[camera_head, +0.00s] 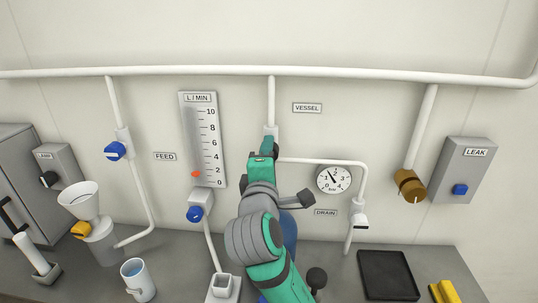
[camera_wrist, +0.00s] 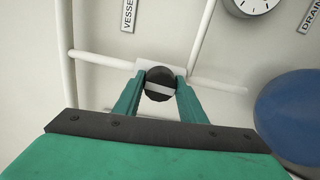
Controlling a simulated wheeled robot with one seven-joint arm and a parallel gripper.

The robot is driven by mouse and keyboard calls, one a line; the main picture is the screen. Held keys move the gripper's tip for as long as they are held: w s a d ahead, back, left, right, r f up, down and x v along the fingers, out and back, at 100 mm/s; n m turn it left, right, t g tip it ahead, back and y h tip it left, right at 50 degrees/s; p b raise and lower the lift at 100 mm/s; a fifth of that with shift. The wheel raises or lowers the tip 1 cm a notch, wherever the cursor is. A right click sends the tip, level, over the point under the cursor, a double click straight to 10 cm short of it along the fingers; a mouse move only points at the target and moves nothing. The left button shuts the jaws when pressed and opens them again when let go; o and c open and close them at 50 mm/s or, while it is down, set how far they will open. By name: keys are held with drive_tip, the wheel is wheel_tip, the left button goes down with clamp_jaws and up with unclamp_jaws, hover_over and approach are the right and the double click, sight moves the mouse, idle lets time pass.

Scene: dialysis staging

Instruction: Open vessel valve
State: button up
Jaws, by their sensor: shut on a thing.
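The vessel valve's knob (camera_wrist: 159,83) is a round black handle with a pale bar across its face, in the wrist view. It sits on a white valve body (camera_wrist: 150,66) on the white pipe. My gripper (camera_wrist: 158,88) is shut on this knob, one green finger on each side. In the head view my arm and gripper (camera_head: 263,150) cover the knob; only the top of the white valve body (camera_head: 271,131) shows, below the vertical pipe. The VESSEL label (camera_head: 307,107) is on the wall up and to the right.
A blue feed valve (camera_head: 115,151) and a flow gauge (camera_head: 201,140) with a blue knob (camera_head: 194,213) are left. A dial (camera_head: 333,179) and drain valve (camera_head: 359,220) are right. A mug (camera_head: 138,279) and black tray (camera_head: 387,276) stand on the counter. A large blue round thing (camera_wrist: 290,117) is close in the wrist view.

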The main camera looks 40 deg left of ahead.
drive_tip(key=shift+f+n, duration=0.1)
drive_tip(key=shift+n, duration=0.4)
drive_tip(key=o, duration=1.1)
drive_tip(key=shift+c, duration=0.2)
